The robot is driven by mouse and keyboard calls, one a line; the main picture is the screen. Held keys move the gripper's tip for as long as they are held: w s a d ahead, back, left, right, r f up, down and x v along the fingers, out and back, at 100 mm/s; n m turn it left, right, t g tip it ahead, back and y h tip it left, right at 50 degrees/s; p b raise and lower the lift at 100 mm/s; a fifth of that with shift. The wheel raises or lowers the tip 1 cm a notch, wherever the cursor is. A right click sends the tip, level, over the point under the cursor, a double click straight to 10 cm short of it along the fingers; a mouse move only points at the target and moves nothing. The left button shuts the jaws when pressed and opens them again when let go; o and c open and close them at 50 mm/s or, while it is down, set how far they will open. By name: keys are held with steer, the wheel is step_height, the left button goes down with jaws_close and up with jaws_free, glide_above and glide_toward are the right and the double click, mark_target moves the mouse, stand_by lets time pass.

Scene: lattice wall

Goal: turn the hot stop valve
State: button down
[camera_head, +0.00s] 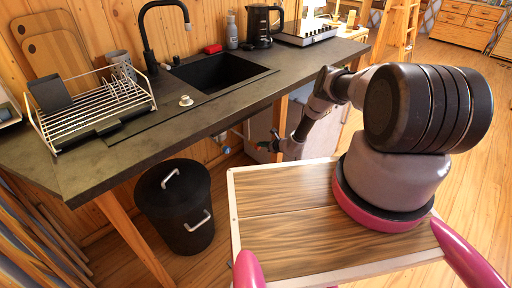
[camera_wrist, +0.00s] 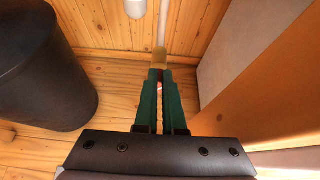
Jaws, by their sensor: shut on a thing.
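In the wrist view, my gripper (camera_wrist: 159,82) reaches forward with its two green fingers close together. They are shut on the hot stop valve (camera_wrist: 158,59), whose tan body shows just beyond the fingertips at the end of a pale vertical pipe. A small red and white bit shows between the fingers; most of the gripped part is hidden by them. In the head view, my arm reaches down below the counter, and my gripper (camera_head: 264,147) is small and dark there, so its grip cannot be made out.
A black lidded bin (camera_head: 176,205) stands left of my gripper; it also shows in the wrist view (camera_wrist: 45,75). A wooden panel (camera_wrist: 265,90) is close on the right. The counter (camera_head: 95,165) with the sink (camera_head: 215,75) is above. A white drain part (camera_wrist: 136,8) hangs nearby.

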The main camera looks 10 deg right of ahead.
steer(key=shift+s+d, duration=0.1)
stand_by(0.3)
steer(key=s+d, duration=0.2)
steer(key=s, duration=0.1)
steer(key=s+d, duration=0.1)
steer(key=shift+s+d+r, duration=0.25)
steer(key=shift+s+r, duration=0.05)
steer(key=shift+s, duration=0.05)
stand_by(0.4)
steer(key=w+a, duration=0.4)
steer(key=shift+a, duration=0.3)
stand_by(0.6)
